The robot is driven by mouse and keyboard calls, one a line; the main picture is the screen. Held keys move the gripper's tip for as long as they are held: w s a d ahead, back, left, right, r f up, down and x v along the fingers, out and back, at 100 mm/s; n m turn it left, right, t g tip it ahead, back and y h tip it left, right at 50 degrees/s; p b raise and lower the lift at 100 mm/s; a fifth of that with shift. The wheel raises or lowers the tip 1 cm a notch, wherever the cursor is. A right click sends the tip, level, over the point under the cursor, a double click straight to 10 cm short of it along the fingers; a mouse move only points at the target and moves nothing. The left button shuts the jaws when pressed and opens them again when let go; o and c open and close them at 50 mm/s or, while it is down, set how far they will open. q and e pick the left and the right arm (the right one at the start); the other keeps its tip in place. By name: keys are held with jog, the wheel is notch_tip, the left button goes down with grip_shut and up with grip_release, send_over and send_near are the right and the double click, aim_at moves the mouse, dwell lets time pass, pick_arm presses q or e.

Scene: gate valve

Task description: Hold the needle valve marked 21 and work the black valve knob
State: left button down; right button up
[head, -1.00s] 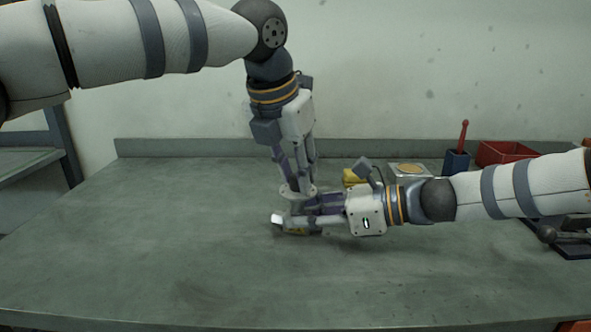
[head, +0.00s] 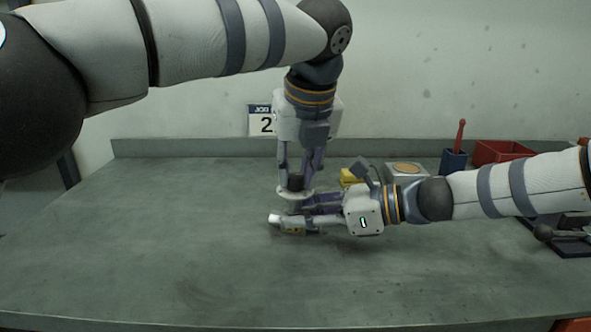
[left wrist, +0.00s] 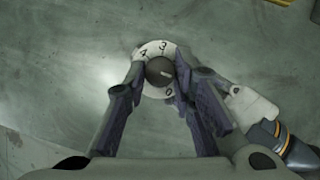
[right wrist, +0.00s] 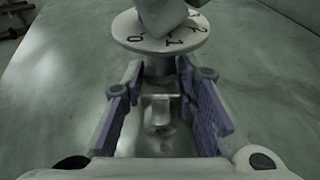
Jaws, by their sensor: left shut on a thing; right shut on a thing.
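The needle valve (head: 291,221) stands on the bench, with a white end at its left and a small yellow mark whose number I cannot read. Its black knob (left wrist: 159,71) sits over a pale round dial (left wrist: 146,85) with digits around the rim. My left gripper (head: 297,184) points down from above and is shut on the knob, one finger on each side. The knob's white pointer line points right in the left wrist view. My right gripper (head: 302,213) comes in level from the right and is shut on the valve body (right wrist: 160,112) below the dial (right wrist: 160,45).
A yellow object (head: 348,178) and a plate with a tan disc (head: 407,169) lie behind the right gripper. A blue holder with a red-handled tool (head: 455,160) and a red bin (head: 500,152) stand at the back right. The bench's left and front are clear.

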pick_arm(q)
jog(key=shift+n+y, duration=0.4)
jog(key=shift+n, duration=1.1)
jog(key=c, duration=1.3)
grip_release()
jog(key=shift+c, duration=0.2)
